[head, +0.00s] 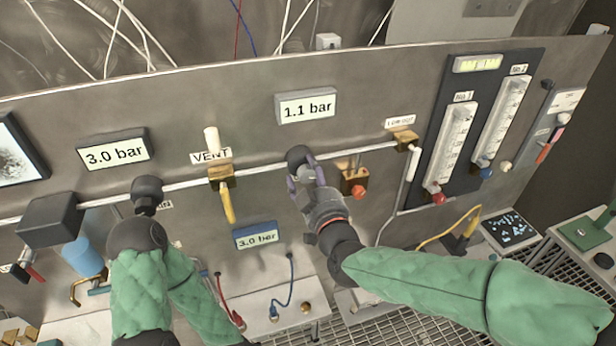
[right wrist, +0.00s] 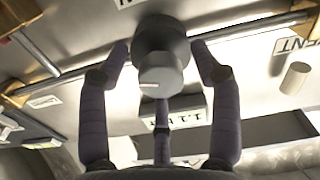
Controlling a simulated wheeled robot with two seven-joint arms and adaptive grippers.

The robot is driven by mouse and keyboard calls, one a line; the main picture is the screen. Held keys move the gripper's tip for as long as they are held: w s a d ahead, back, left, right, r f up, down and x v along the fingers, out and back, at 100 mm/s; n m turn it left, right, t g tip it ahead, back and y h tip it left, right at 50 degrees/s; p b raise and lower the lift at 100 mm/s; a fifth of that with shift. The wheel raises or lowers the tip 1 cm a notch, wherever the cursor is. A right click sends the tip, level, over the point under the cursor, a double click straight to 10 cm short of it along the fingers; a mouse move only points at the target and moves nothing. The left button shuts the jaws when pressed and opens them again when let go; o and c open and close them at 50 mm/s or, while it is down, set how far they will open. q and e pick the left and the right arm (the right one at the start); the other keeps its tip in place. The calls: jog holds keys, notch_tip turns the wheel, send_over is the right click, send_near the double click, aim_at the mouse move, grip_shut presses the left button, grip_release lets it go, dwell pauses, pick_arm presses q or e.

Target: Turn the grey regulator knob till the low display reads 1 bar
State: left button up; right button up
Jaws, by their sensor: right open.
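The grey regulator knob (right wrist: 160,75) sits on a dark round body in the right wrist view. In the head view the regulator (head: 299,156) is on the pipe below a display (head: 306,106) reading 1.1 bar. My right gripper (head: 305,180) is at the knob, partly covering it. In the right wrist view its purple fingers (right wrist: 160,82) are spread around the knob, with gaps visible at both sides. My left arm in its green sleeve is at lower left; I cannot make out its gripper.
Another display (head: 113,150) reads 3.0 bar at left, above a dark regulator (head: 147,191). A blue-framed display (head: 256,236) reads 3.0 bar. The yellow-handled VENT valve (head: 222,180) stands left of my right gripper, and a red-knobbed brass fitting (head: 355,182) close to its right.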

jog(key=shift+s, duration=0.15)
jog(key=v, duration=1.1)
jog(key=shift+s+d, duration=0.2)
jog(key=shift+s, duration=0.1)
